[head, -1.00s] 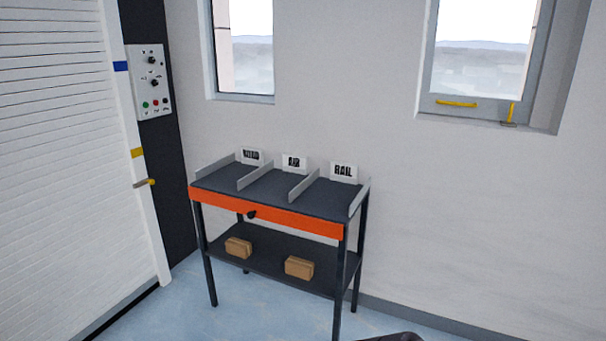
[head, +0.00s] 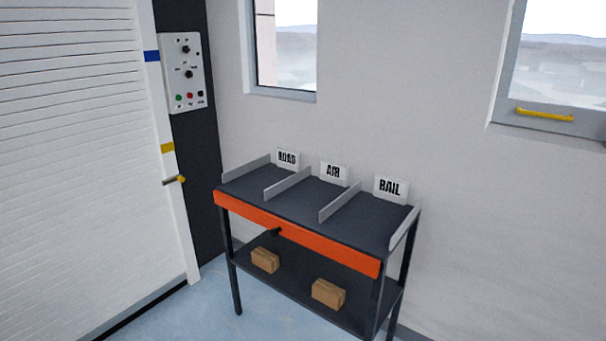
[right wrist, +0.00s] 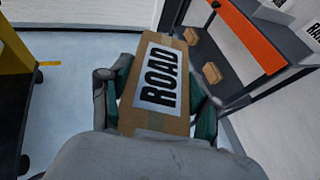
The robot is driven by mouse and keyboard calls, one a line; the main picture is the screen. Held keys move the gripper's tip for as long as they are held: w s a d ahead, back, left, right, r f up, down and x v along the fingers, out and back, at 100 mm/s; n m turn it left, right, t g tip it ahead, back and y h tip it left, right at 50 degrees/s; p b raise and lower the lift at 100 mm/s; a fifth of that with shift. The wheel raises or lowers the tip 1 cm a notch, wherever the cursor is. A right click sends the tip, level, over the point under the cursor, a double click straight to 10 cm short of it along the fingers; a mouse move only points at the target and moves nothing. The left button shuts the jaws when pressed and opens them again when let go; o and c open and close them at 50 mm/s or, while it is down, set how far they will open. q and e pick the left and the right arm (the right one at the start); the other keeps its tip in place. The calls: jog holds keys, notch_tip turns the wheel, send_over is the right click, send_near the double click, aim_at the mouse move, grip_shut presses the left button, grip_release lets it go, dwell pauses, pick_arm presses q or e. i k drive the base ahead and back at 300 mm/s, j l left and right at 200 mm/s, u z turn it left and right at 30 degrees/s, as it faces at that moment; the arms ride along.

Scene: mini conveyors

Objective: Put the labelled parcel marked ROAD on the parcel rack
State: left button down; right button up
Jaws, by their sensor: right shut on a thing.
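The parcel marked ROAD (right wrist: 146,114) is a brown box with a white label, seen in the right wrist view. My right gripper (right wrist: 160,95) is shut on it, with a finger against each side. The parcel rack (head: 300,237) stands against the wall in the head view. It has a dark top, an orange front edge and low grey dividers. Its bays carry signs: ROAD (head: 287,158) on the left, AIR (head: 334,173) in the middle and RAIL (head: 391,189) on the right. All three bays look empty. My left gripper is not in view.
Two small brown boxes (head: 265,260) (head: 328,293) lie on the rack's lower shelf. A white shutter (head: 80,150) and a control panel (head: 183,75) are left of the rack. A yellow and black structure (right wrist: 15,75) shows at the left in the wrist view.

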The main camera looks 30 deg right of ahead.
aim_at(265, 181)
jog(key=i+l, duration=0.35)
jog(key=i, duration=0.15)
jog(key=i+l, duration=0.35)
jog(key=i, duration=0.15)
jog(key=i+j+z, duration=0.15)
jog(key=i+j, duration=0.2)
jog(key=i, duration=0.2)
jog(key=i+j+z, duration=0.15)
jog(key=i+j, duration=0.3)
jog(key=i, duration=0.05)
